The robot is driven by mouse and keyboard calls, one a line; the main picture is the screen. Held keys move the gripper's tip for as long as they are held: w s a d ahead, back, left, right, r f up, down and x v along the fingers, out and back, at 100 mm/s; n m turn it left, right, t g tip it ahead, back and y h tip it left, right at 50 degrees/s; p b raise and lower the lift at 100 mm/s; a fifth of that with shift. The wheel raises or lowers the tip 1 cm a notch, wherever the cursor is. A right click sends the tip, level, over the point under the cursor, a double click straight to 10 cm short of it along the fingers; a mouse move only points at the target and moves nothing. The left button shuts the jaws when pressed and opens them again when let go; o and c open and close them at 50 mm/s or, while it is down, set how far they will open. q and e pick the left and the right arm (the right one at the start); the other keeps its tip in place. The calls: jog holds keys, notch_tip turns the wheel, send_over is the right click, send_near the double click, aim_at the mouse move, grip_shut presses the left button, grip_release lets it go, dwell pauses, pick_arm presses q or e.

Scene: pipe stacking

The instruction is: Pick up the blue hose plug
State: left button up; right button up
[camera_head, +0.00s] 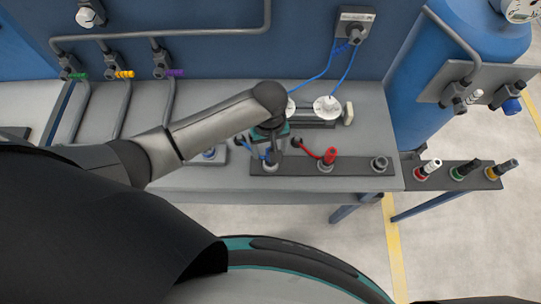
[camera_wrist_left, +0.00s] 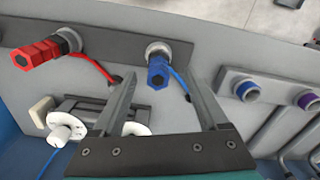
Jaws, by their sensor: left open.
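The blue hose plug (camera_wrist_left: 159,72) sits in a round socket on the grey rail in the left wrist view, with a thin blue hose beside it. My left gripper (camera_wrist_left: 161,76) is open, its two fingers apart with the plug between their tips in that view. I cannot tell whether either finger touches it. In the head view my left gripper (camera_head: 272,148) is over the rail and mostly hides the blue plug. My right gripper is not in view.
A red plug (camera_head: 330,156) stands on the same rail (camera_head: 350,166), right of my gripper, its red hose close by. An empty-looking socket (camera_head: 379,164) is farther right. White round fittings (camera_head: 327,108) with blue hoses lie behind. A side rack (camera_head: 456,176) holds several plugs.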

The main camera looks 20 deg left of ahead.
pick_arm(q)
notch_tip(320, 180, down, 4)
jog(key=shift+d+f+b, duration=0.1)
jog(key=shift+d+b, duration=0.05)
jog(key=shift+b, duration=0.25)
grip_shut()
dwell(0.4)
dwell(0.8)
